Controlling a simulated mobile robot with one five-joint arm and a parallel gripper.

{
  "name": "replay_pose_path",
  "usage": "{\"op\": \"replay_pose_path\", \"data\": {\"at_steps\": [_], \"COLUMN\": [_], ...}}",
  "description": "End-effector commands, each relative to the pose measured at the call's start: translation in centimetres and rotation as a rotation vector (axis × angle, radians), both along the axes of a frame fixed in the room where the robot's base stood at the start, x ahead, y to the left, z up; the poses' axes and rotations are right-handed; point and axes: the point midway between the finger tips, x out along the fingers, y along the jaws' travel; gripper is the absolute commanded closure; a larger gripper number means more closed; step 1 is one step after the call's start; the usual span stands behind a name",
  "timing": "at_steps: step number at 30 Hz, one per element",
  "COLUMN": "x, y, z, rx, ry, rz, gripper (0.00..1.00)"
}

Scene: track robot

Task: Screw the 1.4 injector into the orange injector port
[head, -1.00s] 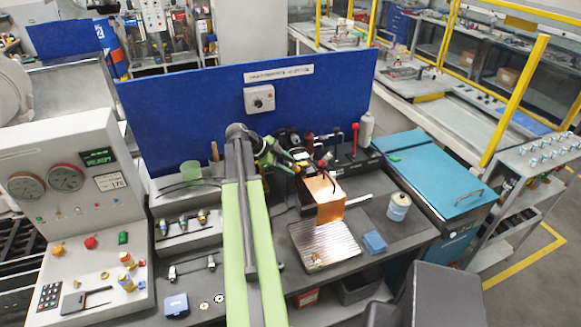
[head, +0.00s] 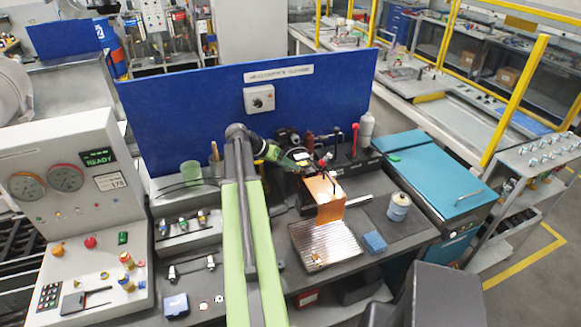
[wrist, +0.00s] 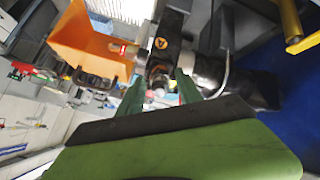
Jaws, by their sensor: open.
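My gripper (wrist: 158,88) is open, with green fingers pointing at a dark metal fitting (wrist: 162,50) that bears an orange triangle mark. A round metallic part shows just beyond the fingertips; I cannot tell whether it is an injector or a port. In the head view my gripper (head: 300,162) is at the back of the bench, beside the orange cover (head: 325,198). This cover also shows at upper left in the wrist view (wrist: 80,45). Several injectors (head: 185,222) sit in the left rack, and more lie on the tray below (head: 190,268). The 1.4 marking is not legible.
A ribbed metal plate (head: 322,245) lies in front of the orange cover, with a blue block (head: 374,242) and a white-and-blue canister (head: 398,206) to its right. A blue panel (head: 215,100) rises behind the bench. A gauge console (head: 75,225) stands at left.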

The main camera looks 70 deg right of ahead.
Motion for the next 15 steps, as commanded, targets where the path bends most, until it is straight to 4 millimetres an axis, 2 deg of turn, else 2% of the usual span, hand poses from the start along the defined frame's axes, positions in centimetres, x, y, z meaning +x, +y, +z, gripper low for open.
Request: {"op": "replay_pose_path", "data": {"at_steps": [5,15], "x": [0.00,0.00], "y": [0.01,0.02], "z": [-0.01,-0.01], "rx": [0.048,0.423], "ry": [0.038,0.345], "rz": [0.061,0.546], "gripper": [0.58,0.58]}}
